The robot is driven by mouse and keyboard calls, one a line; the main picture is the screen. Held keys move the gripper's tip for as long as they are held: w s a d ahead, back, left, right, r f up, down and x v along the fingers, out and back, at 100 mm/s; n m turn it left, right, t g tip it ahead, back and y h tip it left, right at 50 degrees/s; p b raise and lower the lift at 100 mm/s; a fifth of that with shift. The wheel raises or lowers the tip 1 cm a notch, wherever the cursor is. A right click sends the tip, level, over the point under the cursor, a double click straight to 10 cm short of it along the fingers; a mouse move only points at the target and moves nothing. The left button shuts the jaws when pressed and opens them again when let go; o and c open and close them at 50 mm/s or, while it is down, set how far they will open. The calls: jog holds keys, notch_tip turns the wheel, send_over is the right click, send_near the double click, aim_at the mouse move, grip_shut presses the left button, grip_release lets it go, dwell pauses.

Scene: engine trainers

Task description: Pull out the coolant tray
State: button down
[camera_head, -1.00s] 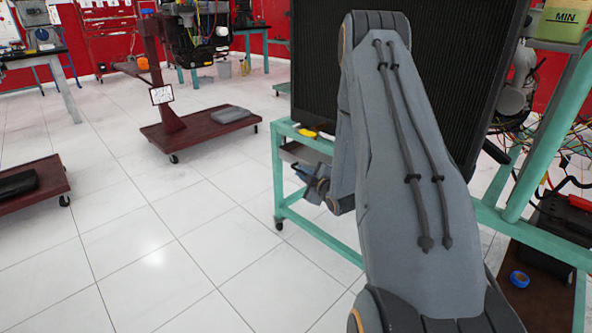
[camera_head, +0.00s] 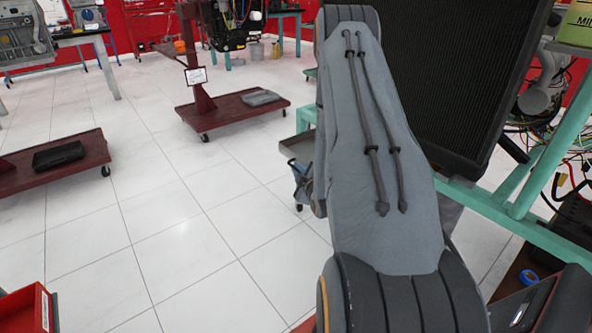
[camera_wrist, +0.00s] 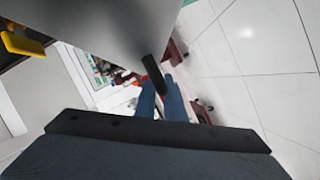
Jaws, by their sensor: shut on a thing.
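The coolant tray (camera_head: 297,147) is a grey shallow tray on the green cart, showing just left of my arm in the head view. Most of it is hidden behind the arm. In the wrist view its smooth grey surface (camera_wrist: 110,22) fills the upper left, with a black handle (camera_wrist: 152,70) at its edge. My gripper (camera_wrist: 162,98) has its blue fingers shut on this handle. In the head view my gripper (camera_head: 299,176) is small and partly hidden, just below the tray's near edge.
A black radiator (camera_head: 445,70) stands on the green cart frame (camera_head: 535,165) to the right. A dark red wheeled stand (camera_head: 225,108) and a low red dolly (camera_head: 60,170) stand left. A red box (camera_head: 25,318) is at bottom left. White floor between is open.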

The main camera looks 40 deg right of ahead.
jog(key=c, duration=2.1)
grip_release()
jog(key=shift+s, duration=0.15)
jog(key=p+v, duration=0.1)
jog(key=v, duration=0.6)
jog(key=shift+s+a, duration=0.15)
jog(key=shift+s, duration=0.1)
